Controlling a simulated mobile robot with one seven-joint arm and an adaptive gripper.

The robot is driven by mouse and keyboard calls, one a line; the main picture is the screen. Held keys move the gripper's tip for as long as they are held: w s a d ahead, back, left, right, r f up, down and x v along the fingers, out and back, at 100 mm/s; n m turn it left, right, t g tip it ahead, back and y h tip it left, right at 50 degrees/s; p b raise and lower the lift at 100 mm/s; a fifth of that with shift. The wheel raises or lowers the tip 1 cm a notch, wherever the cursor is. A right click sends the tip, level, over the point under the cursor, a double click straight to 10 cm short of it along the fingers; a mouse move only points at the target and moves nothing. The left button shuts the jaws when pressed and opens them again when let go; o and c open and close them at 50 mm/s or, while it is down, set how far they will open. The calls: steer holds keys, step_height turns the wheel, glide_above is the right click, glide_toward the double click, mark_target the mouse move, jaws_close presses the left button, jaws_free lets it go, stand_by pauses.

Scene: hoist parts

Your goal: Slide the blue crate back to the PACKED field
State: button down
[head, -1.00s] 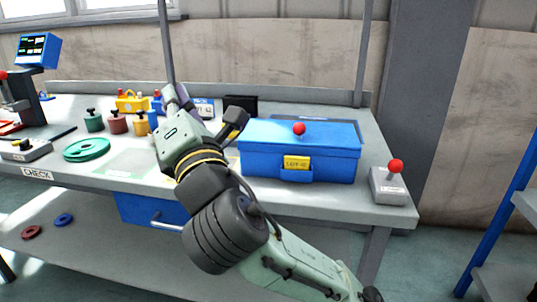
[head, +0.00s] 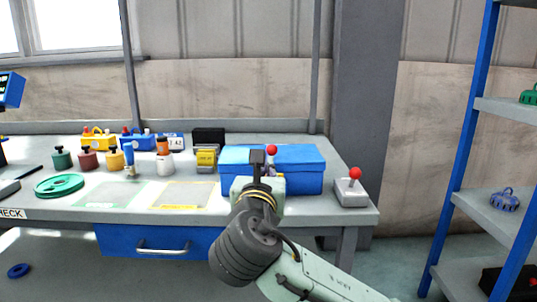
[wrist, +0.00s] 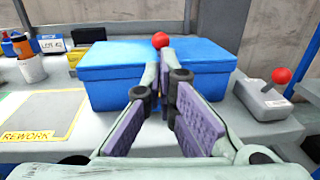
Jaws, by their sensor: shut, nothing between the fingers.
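The blue crate (head: 304,178) stands upright near the right end of the bench, its lid closed and a red ball showing at its top. It also shows in the wrist view (wrist: 110,90), with its front face toward me. My gripper (head: 258,172) is shut and empty at the middle of the crate's front; it also shows in the wrist view (wrist: 166,80). I cannot tell whether the fingertips touch the crate. The crate's front middle is hidden behind my gripper. I see no PACKED label. A yellow-outlined field (head: 187,195) left of the crate reads REWORK in the wrist view.
A grey lever box (head: 350,193) with a red ball stands just right of the crate. A yellow block (head: 207,159) and a black box (head: 208,139) stand to the left and behind. A green-outlined field (head: 107,195) lies bare farther left. A shelf rack (head: 474,190) stands right.

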mark_target(270, 151)
steer(key=w, duration=0.9)
steer(key=shift+d+f, duration=0.1)
steer(key=shift+d, duration=0.25)
